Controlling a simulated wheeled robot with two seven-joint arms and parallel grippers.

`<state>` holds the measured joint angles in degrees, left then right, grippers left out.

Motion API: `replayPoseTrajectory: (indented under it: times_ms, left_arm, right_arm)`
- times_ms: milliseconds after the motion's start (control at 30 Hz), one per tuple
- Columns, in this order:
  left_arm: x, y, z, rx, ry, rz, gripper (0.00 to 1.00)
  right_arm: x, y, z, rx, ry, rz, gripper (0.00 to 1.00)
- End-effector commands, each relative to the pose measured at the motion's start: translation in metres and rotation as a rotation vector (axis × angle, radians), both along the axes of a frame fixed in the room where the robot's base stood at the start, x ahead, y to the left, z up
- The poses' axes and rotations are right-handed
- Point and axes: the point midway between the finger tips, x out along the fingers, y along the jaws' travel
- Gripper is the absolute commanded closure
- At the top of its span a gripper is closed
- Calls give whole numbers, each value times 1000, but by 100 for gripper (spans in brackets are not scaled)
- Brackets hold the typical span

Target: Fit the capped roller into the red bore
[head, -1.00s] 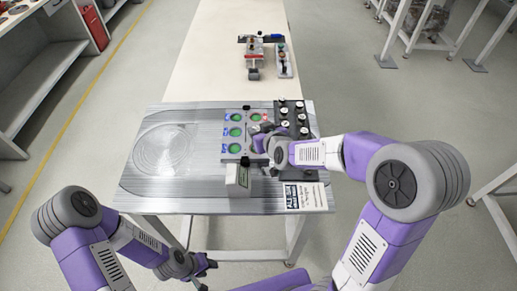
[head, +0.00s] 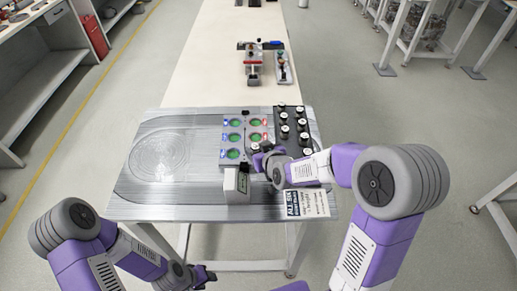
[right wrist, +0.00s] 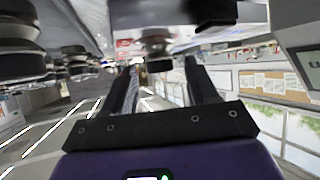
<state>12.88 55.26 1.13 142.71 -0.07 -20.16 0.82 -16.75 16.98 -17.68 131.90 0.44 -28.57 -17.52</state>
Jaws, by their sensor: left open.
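The bore plate (head: 244,132) stands on the ribbed table top, with green-looking bores marked by blue labels on the left and red labels on the right. A red-marked bore (head: 255,123) shows at its upper right. Several dark rollers with pale caps (head: 284,131) stand in the black rack to the right. My right gripper (head: 256,157) is low at the plate's lower right corner and hides part of it. In the right wrist view its fingers (right wrist: 162,75) are spread, with a dark capped shape (right wrist: 157,42) between or beyond the tips, without clear contact. My left gripper (head: 209,275) is open and empty, below the table's front edge.
A white box with a display (head: 236,184) stands just in front of the bore plate. A printed sheet (head: 306,203) lies at the front right. The table's left side, with a circular pattern (head: 160,155), is clear. Small fixtures (head: 254,68) stand on the far bench.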

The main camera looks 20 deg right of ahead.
Motion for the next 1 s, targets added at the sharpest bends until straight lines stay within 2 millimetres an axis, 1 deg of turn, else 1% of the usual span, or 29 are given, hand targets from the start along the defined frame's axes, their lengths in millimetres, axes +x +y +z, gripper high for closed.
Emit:
replayPoseTrajectory:
  times_ms: [267, 400, 567, 833, 867, 900, 1000]
  left_arm:
    - [0, 0, 0, 0, 0, 0, 57]
    - [0, 0, 6, 0, 0, 0, 57]
    - [0, 0, 13, 0, 0, 0, 57]
    - [0, 0, 34, 0, 0, 0, 57]
    - [0, 0, 32, 0, 0, 0, 57]
    - [0, 0, 23, 0, -1, -1, 57]
    - [0, 0, 11, 0, 1, 0, 57]
  right_arm:
    - [0, 0, 0, 0, 0, 0, 39]
    - [0, 0, 6, 0, 0, 0, 39]
    - [-25, -4, 20, 2, -2, -1, 39]
    - [-79, -11, 51, 2, -2, -1, 39]
    - [-82, -12, 52, 2, -4, -3, 39]
    - [-82, -14, 48, -1, -5, -9, 39]
    - [-88, -16, 49, -6, -3, -16, 39]
